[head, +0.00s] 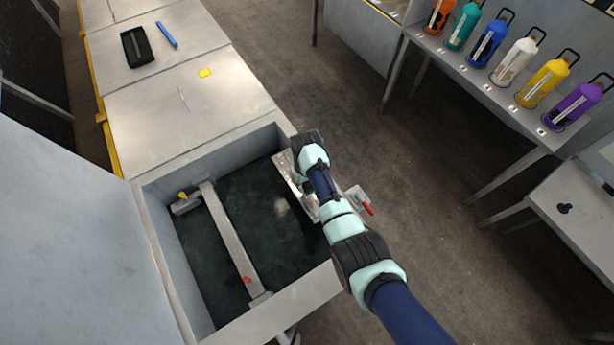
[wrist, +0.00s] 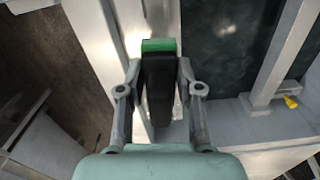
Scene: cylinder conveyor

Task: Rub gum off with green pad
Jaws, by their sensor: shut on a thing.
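In the wrist view my gripper (wrist: 158,98) is shut on a black handle (wrist: 158,75) with a green pad (wrist: 158,45) at its far end. The pad is over or against a pale metal plate (wrist: 133,28); I cannot tell whether it touches. In the head view my arm hides most of the gripper and the tool, above the metal plate (head: 293,183) at the right side of an open tank. I cannot pick out any gum for certain.
The tank (head: 160,188) holds dark liquid and a grey bar (head: 228,232) with a small red spot (head: 247,280). A yellow knob (head: 182,195) is at its far left. A red-handled fitting (head: 367,208) sits right of the tank. A black tray (head: 137,47) lies on the far panels.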

